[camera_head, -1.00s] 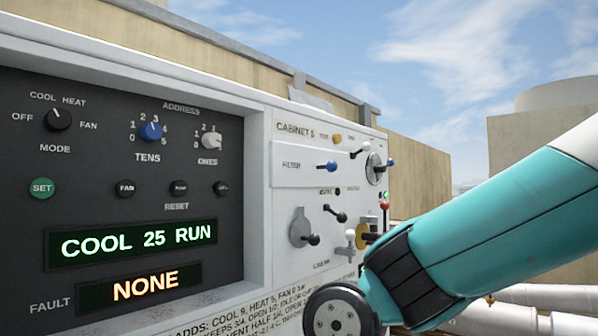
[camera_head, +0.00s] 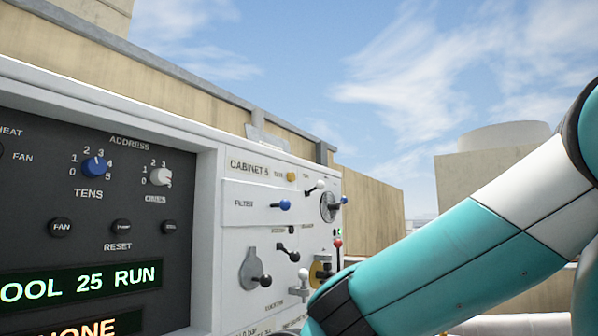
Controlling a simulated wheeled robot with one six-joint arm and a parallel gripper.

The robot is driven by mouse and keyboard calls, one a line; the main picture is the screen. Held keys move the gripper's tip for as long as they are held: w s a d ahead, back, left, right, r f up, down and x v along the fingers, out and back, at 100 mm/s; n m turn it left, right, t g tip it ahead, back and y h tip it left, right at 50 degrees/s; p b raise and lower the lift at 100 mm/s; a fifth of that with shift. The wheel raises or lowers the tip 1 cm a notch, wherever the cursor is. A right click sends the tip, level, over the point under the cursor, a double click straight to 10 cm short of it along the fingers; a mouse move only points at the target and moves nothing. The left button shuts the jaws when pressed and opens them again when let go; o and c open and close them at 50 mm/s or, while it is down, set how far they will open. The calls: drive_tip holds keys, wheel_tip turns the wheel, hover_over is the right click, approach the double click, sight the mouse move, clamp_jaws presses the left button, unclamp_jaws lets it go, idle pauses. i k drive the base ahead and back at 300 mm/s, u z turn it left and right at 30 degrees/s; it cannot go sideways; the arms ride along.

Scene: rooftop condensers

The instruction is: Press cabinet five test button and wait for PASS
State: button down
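The Cabinet 5 panel (camera_head: 262,190) is a white face at the middle of the view, beside the dark control panel. A small yellow button (camera_head: 291,177) sits near its top, right of the "CABINET 5" label; a tiny label next to it is too small to read surely. A small green light (camera_head: 338,232) shows at the panel's right edge. I cannot read the word PASS anywhere. My teal and white arm crosses the lower right, in front of the panel's lower right. My gripper is out of view.
The dark panel has a display (camera_head: 80,285) reading "OOL 25 RUN", cut off at left, and address knobs (camera_head: 95,167). Cabinet 5 also bears a blue filter knob (camera_head: 285,205), a grey lever (camera_head: 252,270), a red-tipped lever (camera_head: 338,243) and a round dial (camera_head: 328,206). Open sky lies above.

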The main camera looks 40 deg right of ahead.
sight(290, 177)
drive_tip(key=z, duration=0.05)
drive_tip(key=k, duration=0.65)
drive_tip(key=z, duration=0.2)
drive_tip(key=i, duration=0.65)
drive_tip(key=z, duration=0.55)
drive_tip(key=i, duration=0.55)
drive_tip(key=z, duration=0.1)
